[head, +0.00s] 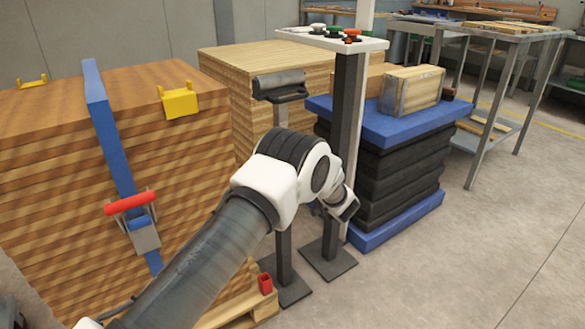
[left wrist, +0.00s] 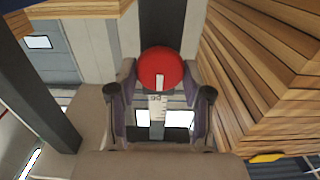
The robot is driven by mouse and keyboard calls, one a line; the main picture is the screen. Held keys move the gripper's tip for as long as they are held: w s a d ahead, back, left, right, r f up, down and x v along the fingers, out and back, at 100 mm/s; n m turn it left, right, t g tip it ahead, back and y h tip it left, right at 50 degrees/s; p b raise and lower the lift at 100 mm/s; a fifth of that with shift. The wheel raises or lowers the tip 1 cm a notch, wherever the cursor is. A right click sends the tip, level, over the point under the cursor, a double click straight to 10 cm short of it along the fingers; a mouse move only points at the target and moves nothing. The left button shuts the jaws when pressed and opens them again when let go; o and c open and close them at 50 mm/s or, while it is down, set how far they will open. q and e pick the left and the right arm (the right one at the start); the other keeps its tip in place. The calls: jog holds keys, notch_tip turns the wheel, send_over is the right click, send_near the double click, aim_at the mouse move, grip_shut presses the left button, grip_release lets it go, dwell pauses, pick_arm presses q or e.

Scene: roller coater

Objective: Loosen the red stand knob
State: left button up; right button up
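The red knob (left wrist: 160,68) shows in the left wrist view as a round red disc in front of a dark post (left wrist: 163,25). My left gripper (left wrist: 159,80) has its two fingers set apart, one on each side of the knob. I cannot tell whether the fingertips touch it. In the head view my left gripper (head: 338,207) is low beside the dark stand posts, partly covered by my own wrist. The knob is hidden there behind my arm. A stand with a grey roller top (head: 279,87) rises behind my arm. My right gripper is not in view.
A strapped wood stack (head: 60,150) stands at the left and another (head: 225,80) behind the roller stand. A panel stand (head: 345,110) with coloured buttons and a blue lift table (head: 400,125) are close on the right. Open floor (head: 480,260) lies at the lower right.

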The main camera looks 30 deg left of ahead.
pick_arm(q)
jog(key=shift+c, duration=0.9)
jog(key=shift+n, duration=0.3)
jog(key=n, duration=0.6)
jog(key=n+b, duration=0.1)
jog(key=n, duration=0.5)
jog(key=n+b, duration=0.1)
jog(key=n, duration=0.4)
jog(key=shift+s+a+f+n, duration=0.1)
jog(key=shift+s+f+n, duration=0.2)
jog(key=shift+n, duration=0.1)
